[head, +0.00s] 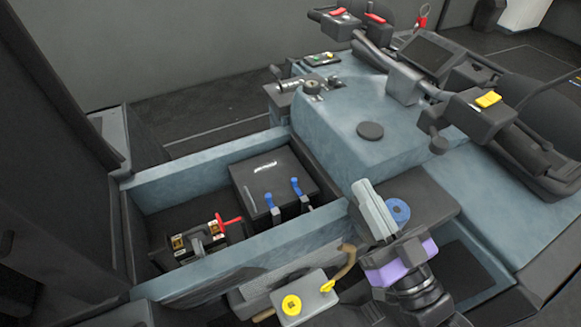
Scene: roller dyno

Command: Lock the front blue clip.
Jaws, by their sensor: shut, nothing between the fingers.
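Two small blue clips stand up along the near edge of a black box (255,178) in the blue-grey open bay. The left blue clip (270,201) and the right blue clip (296,187) both look upright with a slight tilt. I cannot tell which is the front one, or whether either is locked. My gripper (366,196), with grey fingers and a purple band, is shut and empty. It appears to the right of the clips, apart from them, and points up in the picture.
A red lever (230,221) on a small black unit is left of the box. The bay's near wall (240,256) runs below the clips. A yellow-knobbed box (303,296) is in front, a blue disc (398,210) beside my gripper, and handlebars (440,85) behind.

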